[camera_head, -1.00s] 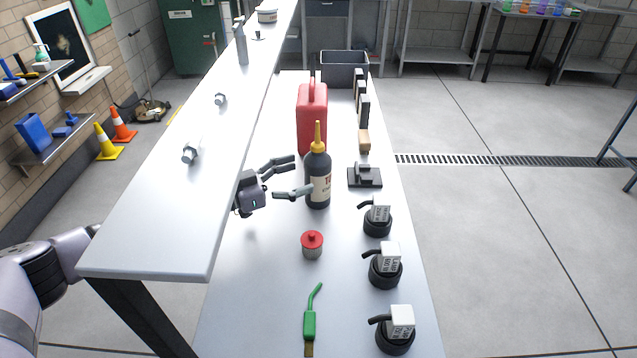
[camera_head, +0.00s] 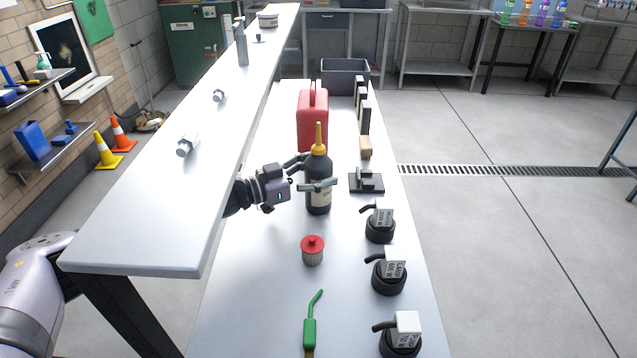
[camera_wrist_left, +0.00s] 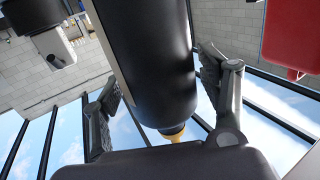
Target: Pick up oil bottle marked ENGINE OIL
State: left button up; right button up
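The dark oil bottle (camera_head: 318,202) with a yellow nozzle stands upright on the lower bench. Its pale label is mostly covered by a finger, so I cannot read the marking. My left gripper (camera_head: 311,174) reaches in from the left, with its fingers on either side of the bottle at mid-height. In the left wrist view the bottle (camera_wrist_left: 150,60) lies between the two open fingers (camera_wrist_left: 165,105), with gaps showing at its sides. My right gripper is not in view.
A red jerry can (camera_head: 312,125) stands behind the bottle. A black stand (camera_head: 366,184) and several lamp-like pieces line the right side. A raised white shelf (camera_head: 150,215) edges the left.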

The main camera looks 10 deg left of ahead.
pick_arm(q)
jog(key=c, duration=1.3)
jog(key=shift+c, duration=0.6)
jog(key=shift+r, duration=0.1)
